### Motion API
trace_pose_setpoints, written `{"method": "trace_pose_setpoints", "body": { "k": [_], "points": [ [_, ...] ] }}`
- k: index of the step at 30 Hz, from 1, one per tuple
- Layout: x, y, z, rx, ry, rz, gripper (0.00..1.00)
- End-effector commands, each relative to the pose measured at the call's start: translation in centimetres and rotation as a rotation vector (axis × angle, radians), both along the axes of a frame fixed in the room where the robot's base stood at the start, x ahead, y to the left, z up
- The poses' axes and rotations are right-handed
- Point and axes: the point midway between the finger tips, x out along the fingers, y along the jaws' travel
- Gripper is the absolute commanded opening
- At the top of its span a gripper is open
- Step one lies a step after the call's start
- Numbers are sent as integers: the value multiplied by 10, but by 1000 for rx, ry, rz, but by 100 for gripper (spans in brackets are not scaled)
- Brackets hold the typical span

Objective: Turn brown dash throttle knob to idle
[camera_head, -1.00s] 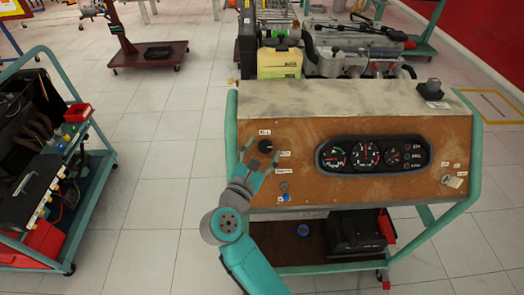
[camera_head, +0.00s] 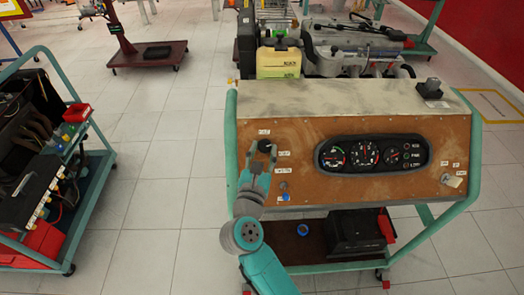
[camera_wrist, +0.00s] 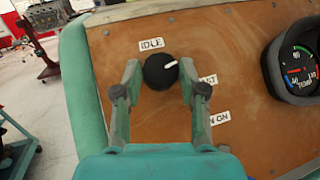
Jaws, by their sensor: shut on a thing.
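The throttle knob (camera_wrist: 158,72) is a round black knob with a white pointer mark, on the brown dash panel (camera_wrist: 240,60). Its pointer aims to the right and slightly up, between the IDLE label (camera_wrist: 151,44) above and a partly hidden label ending in "RT" (camera_wrist: 207,80) at right. My gripper (camera_wrist: 160,73) has one finger on each side of the knob and is shut on it. In the head view my gripper (camera_head: 261,154) reaches up to the knob (camera_head: 265,146) at the dash's upper left.
A gauge cluster (camera_head: 373,154) sits right of the knob. A small switch with a blue part (camera_head: 284,196) is below it. A teal frame tube (camera_head: 231,140) runs along the left edge. A teal cart (camera_head: 90,190) stands at left, with clear floor between.

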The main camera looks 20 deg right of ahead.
Motion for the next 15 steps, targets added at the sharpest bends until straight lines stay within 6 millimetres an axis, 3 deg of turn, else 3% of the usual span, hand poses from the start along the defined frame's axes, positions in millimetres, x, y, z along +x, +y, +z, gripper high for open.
{"method": "trace_pose_setpoints", "body": {
  "k": [15],
  "points": [
    [-3,-6,-1,-281,90,265,6]
  ]
}}
